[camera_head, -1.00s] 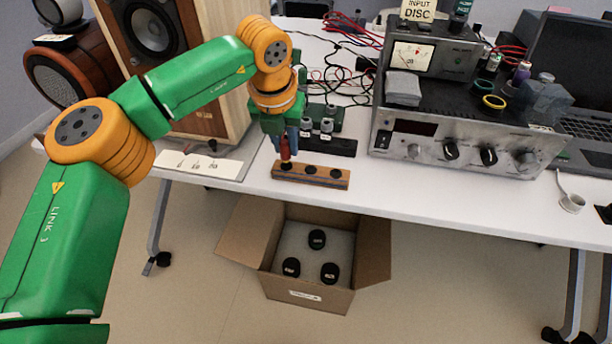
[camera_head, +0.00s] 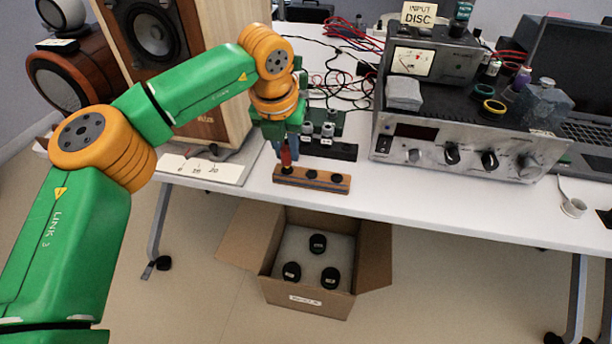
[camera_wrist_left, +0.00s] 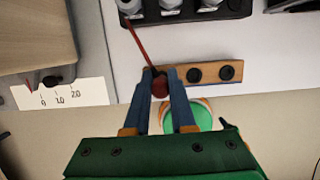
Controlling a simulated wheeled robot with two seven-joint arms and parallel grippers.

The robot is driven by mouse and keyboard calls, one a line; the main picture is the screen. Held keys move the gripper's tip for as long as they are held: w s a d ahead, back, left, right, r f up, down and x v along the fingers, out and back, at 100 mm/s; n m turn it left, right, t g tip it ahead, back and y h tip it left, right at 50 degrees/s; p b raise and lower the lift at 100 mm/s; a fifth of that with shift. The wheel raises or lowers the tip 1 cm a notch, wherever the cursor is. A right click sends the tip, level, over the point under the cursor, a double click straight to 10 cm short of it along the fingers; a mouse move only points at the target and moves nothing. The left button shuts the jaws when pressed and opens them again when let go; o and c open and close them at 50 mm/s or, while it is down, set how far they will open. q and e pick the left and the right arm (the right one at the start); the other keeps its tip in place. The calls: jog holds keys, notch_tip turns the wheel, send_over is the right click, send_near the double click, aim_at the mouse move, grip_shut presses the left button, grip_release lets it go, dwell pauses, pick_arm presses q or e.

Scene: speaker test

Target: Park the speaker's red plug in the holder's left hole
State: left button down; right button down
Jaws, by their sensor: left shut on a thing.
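The holder (camera_head: 325,184) is a wooden strip with a row of dark holes near the front edge of the table. My left gripper (camera_head: 286,158) has its blue fingers shut on the red plug (camera_head: 286,155), upright at the holder's left end. In the left wrist view the plug (camera_wrist_left: 160,88) sits between the fingertips (camera_wrist_left: 160,74) and covers the left hole. The middle and right holes of the holder (camera_wrist_left: 211,73) look empty. A red lead runs up from the plug. I cannot tell how deep the plug sits. My right gripper is not in view.
A black terminal strip (camera_head: 335,150) stands just behind the holder. A wooden speaker (camera_head: 205,110) and white scale card (camera_head: 222,172) are to the left. A metal amplifier (camera_head: 430,156) stands right. An open cardboard box (camera_head: 318,300) is below the table edge.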

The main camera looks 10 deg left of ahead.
pick_arm(q)
jog(key=shift+f+b, duration=0.7)
jog(key=shift+f, duration=0.2)
dwell(0.5)
jog(key=c, duration=0.7)
grip_release()
notch_tip(320, 180, up, 8)
jog(key=p, duration=0.7)
jog(key=shift+f, duration=0.2)
